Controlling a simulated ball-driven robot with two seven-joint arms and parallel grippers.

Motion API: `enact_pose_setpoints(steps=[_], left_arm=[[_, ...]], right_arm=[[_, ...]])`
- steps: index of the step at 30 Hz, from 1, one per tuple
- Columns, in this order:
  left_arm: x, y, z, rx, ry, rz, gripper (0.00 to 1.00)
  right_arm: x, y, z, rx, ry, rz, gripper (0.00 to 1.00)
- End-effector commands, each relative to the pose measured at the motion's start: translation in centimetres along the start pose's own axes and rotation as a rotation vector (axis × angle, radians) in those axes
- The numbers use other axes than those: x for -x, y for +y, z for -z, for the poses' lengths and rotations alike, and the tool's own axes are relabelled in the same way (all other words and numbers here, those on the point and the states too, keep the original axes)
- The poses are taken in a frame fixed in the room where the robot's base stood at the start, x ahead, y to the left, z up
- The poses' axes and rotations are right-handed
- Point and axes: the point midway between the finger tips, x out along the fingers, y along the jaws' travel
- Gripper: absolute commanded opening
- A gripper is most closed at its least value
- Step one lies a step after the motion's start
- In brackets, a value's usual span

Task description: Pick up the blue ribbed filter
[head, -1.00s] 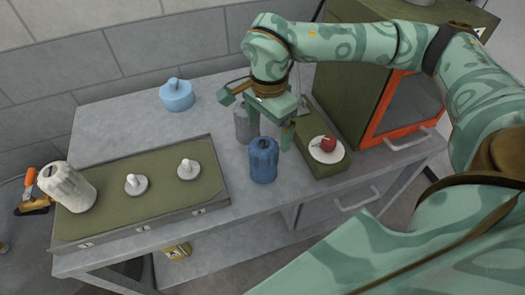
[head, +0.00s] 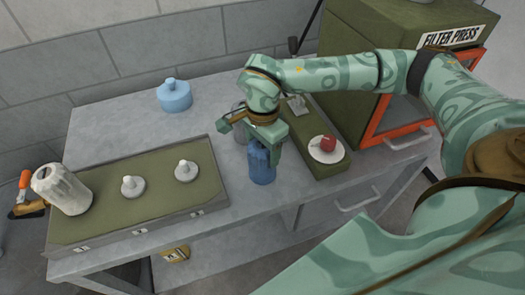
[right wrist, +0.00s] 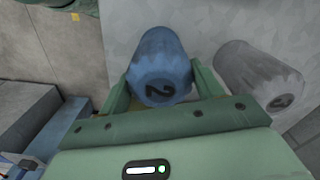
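The blue ribbed filter (head: 262,168) stands upright on the grey bench, right of the green tray. My right gripper (head: 256,140) is over it, pointing down, and hides part of its top. In the right wrist view the blue filter (right wrist: 162,68), marked with a dark 2, lies between the two fingers of my right gripper (right wrist: 163,92). The fingers look open, with a small gap on the right side; contact is not clear. My left gripper is not in view.
A grey filter (right wrist: 262,78) stands close beside the blue one. A green tray (head: 150,210) holds a white ribbed filter (head: 64,190) and two pegs. A light-blue jug (head: 174,96) stands behind. A green block (head: 325,168) with a red knob and the filter press (head: 375,70) are at right.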

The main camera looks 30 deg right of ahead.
Motion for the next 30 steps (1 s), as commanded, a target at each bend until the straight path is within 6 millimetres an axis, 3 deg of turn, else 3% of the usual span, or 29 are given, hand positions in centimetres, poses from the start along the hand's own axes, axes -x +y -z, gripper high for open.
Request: enact_pose_setpoints(steps=[1, 2, 3, 11, 18, 26, 30], left_arm=[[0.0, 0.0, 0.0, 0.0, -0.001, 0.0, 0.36], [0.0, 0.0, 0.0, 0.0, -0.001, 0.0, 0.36], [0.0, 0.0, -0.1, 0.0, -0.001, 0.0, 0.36], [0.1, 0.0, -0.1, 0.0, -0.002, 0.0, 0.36], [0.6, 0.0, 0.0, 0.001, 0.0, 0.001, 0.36], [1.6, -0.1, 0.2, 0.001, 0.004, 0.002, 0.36], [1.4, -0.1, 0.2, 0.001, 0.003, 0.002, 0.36]], right_arm=[[0.0, 0.0, 0.0, 0.0, 0.0, 0.001, 0.33], [0.0, 0.0, 0.0, 0.0, 0.0, 0.001, 0.24], [0.0, 0.0, 0.0, 0.0, 0.0, 0.002, 0.22], [0.3, -0.1, 0.0, 0.0, 0.0, 0.002, 0.22], [3.5, -0.1, 0.0, 0.001, 0.0, 0.007, 0.22], [9.7, 3.8, -3.6, 0.007, 0.0, 0.008, 0.22], [10.9, 6.7, -6.4, 0.008, 0.0, 0.004, 0.22]])
